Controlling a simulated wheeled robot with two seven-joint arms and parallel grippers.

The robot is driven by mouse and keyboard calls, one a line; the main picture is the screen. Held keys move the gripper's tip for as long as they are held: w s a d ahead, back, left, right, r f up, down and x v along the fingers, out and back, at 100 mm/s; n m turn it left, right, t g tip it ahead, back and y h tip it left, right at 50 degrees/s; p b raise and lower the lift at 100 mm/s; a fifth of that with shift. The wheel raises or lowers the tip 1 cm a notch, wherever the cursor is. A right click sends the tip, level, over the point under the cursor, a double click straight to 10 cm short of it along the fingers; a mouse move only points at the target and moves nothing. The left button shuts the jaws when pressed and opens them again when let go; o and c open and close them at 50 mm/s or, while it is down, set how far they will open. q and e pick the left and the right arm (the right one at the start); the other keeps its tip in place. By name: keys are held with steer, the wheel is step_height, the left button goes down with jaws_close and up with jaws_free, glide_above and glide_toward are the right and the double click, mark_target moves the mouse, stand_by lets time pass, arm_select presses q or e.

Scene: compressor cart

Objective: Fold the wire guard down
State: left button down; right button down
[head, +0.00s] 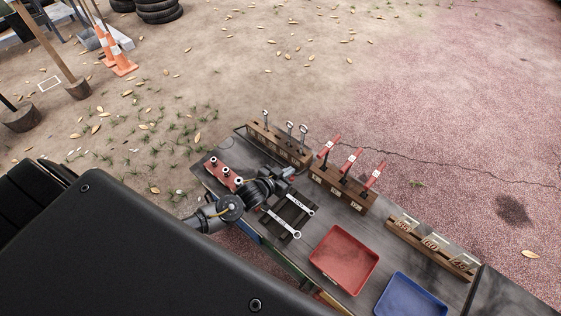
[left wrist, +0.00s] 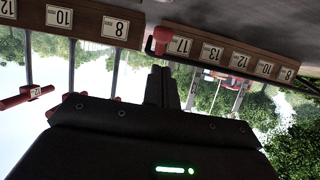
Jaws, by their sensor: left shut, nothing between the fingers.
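A thin dark wire (head: 239,130) shows at the left end of the wooden wrench rack (head: 275,146) on the cart top. It may be part of the wire guard, but it is too small to tell its shape or whether it is up or down. My left gripper (head: 290,173) is over the cart, in front of the racks, shut and empty. In the left wrist view its closed fingers (left wrist: 162,88) point toward a numbered wooden rack (left wrist: 222,52). I cannot tell whether they touch anything. My right gripper is not in view.
A second rack (head: 343,188) holds red-handled tools. A red tray (head: 344,259), a blue tray (head: 408,297) and a sandpaper rack (head: 432,249) stand to the right.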

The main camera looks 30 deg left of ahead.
arm_select(q)
steer(key=b+v, duration=0.1)
steer(key=v, duration=0.8)
steer(key=shift+s, duration=0.25)
